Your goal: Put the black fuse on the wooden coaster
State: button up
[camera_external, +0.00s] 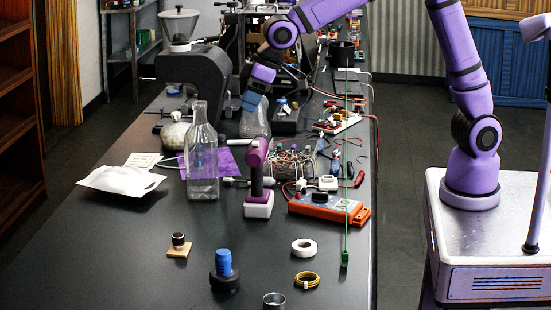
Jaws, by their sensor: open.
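A small square wooden coaster (178,252) lies on the front left part of the dark bench. A short black cylinder (178,240) with a pale band stands upright on it. It may be the black fuse, but it is too small to be sure. My arm reaches in from the right over the back of the bench. My gripper (251,103) points down near a clear glass vessel (255,122), well behind the coaster. Its fingertips are small and hard to make out. It is open, and I see nothing held in it.
A blue part with a black base (224,270), a white ring (304,248) and a yellow ring (306,280) stand right of the coaster. A glass bottle (202,160) and a purple driver (257,180) stand behind.

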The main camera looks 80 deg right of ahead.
jog(key=s+d+r+m, duration=0.1)
jog(key=s+d+r, duration=0.4)
jog(key=s, duration=0.4)
jog(key=s+d+r, duration=0.4)
jog(key=s+d, duration=0.2)
jog(key=s, duration=0.4)
jog(key=s+d+f, duration=0.1)
jog(key=s+d, duration=0.1)
jog(key=s, duration=0.8)
jog(key=s+d+f+h, duration=0.1)
jog(key=s+d+f, duration=0.1)
jog(key=s, duration=0.8)
jog(key=shift+s+d+f+m+t, duration=0.2)
jog(key=shift+d+m+t, duration=0.15)
jog(key=shift+d, duration=0.45)
